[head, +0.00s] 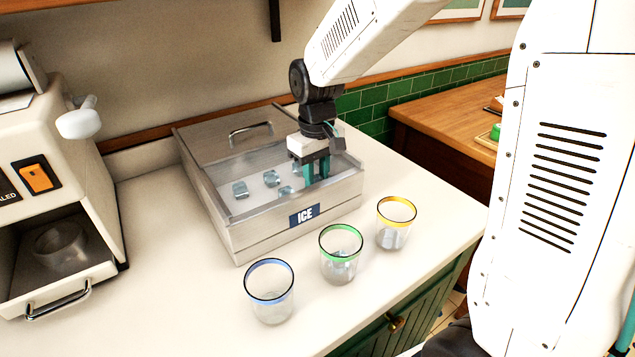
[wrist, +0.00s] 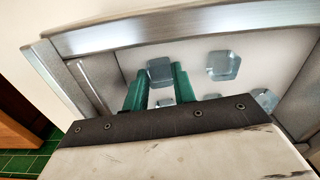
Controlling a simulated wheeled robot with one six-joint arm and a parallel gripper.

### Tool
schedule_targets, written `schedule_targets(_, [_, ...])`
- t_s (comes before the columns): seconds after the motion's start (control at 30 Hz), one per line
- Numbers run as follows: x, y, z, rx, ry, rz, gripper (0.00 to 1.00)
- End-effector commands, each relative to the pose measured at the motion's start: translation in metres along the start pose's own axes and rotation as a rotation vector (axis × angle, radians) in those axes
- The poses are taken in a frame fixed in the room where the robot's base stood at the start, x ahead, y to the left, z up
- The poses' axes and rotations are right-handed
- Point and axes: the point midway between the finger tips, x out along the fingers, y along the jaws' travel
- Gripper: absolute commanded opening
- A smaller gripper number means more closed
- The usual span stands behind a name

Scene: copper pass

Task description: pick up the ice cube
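The ice cubes are clear, pale blue blocks on the white floor of the metal ice bin (head: 252,236). In the head view several lie left of my gripper (head: 316,170), such as one ice cube (head: 240,189). My gripper reaches down into the bin's right part with its green fingers. In the wrist view an ice cube (wrist: 160,71) shows between the tips of my gripper (wrist: 159,78), which stand about a cube's width apart. Whether they press on it is unclear. Other ice cubes (wrist: 223,65) lie to the right; the fingers partly hide a lower one.
Three glasses stand in front of the bin: a blue-rimmed glass (head: 270,291), a green-rimmed glass (head: 341,253) with ice and a yellow-rimmed glass (head: 396,222) with ice. A machine (head: 60,150) stands left. The bin's lid (head: 215,143) covers its back; walls surround the fingers.

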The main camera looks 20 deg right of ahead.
Motion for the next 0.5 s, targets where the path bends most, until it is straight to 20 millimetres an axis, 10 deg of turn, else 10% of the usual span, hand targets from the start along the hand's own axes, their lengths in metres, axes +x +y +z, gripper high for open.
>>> schedule_targets(0.5, [-0.032, 0.000, -0.001, 0.000, 0.005, 0.001, 0.05])
